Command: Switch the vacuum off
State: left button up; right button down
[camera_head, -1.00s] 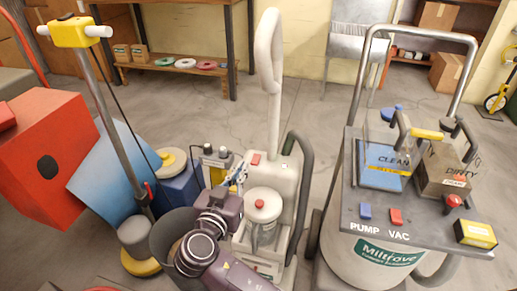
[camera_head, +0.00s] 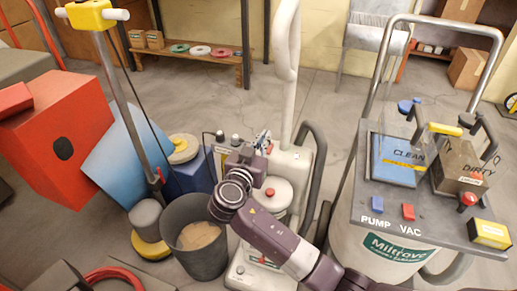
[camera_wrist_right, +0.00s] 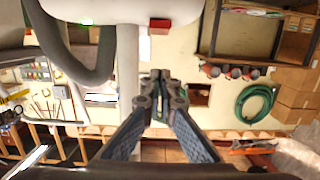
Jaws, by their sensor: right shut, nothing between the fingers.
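A red switch-like block (camera_wrist_right: 159,26) shows on a pale body in the right wrist view; in the head view my gripper seems to cover that spot. The right machine's deck (camera_head: 345,211) carries a blue PUMP switch (camera_head: 376,203) and a red VAC switch (camera_head: 407,211). My right gripper (camera_head: 263,138) is shut and empty in front of the upright machine's upper body; contact cannot be told. It also shows in the right wrist view (camera_wrist_right: 161,82). My left gripper is out of view.
A grey bucket (camera_head: 193,268) with tan contents stands left of my arm. A floor machine with a yellow head (camera_head: 91,15), a blue panel (camera_head: 122,150) and a red box (camera_head: 50,140) stand farther left.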

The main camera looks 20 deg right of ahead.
jog(key=shift+w+d+f+b, duration=0.1)
jog(key=shift+w+d+f, duration=0.1)
jog(key=shift+f, duration=0.5)
jog(key=shift+w+d+f+b, duration=0.1)
jog(key=shift+w+f+b, duration=0.05)
jog(key=shift+f, duration=0.55)
jog(key=shift+w+d+f+b, duration=0.1)
jog(key=shift+w+f, duration=0.1)
jog(key=shift+f, duration=0.5)
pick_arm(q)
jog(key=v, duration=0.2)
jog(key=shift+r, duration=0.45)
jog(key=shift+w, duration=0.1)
pick_arm(e)
jog(key=shift+f+g+p, duration=0.2)
jog(key=shift+g+p, duration=0.1)
jog(key=shift+g, duration=0.1)
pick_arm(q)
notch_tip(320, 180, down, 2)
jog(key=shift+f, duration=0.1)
pick_arm(e)
jog(key=shift+r, duration=0.1)
